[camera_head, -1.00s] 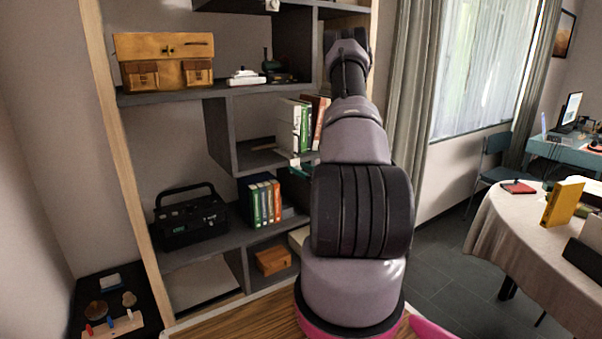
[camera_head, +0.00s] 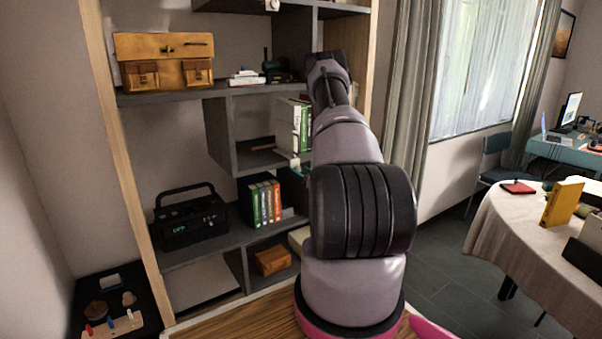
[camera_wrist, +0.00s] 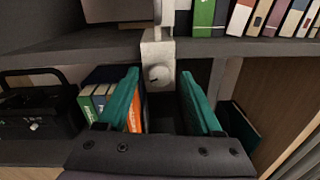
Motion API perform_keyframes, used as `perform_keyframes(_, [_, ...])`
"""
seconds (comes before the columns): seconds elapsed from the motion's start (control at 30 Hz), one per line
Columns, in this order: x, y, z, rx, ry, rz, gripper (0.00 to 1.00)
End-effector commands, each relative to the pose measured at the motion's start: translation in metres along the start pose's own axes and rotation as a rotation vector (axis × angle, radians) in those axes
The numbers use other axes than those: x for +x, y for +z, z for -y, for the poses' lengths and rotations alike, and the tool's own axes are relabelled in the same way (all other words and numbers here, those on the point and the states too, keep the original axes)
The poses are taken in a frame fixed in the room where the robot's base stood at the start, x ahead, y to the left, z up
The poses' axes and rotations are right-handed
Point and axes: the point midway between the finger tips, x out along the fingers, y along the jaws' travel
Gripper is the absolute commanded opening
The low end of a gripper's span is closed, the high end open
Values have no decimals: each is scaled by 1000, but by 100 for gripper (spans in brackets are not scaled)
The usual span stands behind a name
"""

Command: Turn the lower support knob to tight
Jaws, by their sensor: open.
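A small round pale knob (camera_wrist: 158,74) with a dark mark on its face sits on a light grey upright block (camera_wrist: 156,52) at the shelf edge in the wrist view. My gripper (camera_wrist: 159,80) is open, with its teal fingers on the left and right. The knob appears between the two fingertips in the picture, with clear space on both sides. I cannot tell how far the fingertips are from it in depth. In the head view my own arm hides the knob, and the gripper cannot be made out clearly.
In the wrist view, books (camera_wrist: 98,95) stand behind the left finger, and a shelf board (camera_wrist: 80,50) runs across beside the block.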

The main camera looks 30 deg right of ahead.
Motion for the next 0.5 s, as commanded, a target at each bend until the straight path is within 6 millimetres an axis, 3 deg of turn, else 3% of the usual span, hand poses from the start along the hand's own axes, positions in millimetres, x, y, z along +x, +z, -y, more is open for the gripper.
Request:
perform_keyframes(0.3, [4,0,0,0,0,-1,67])
perform_keyframes(0.33, [4,0,0,0,0,-1,63])
perform_keyframes(0.5, [4,0,0,0,0,-1,0])
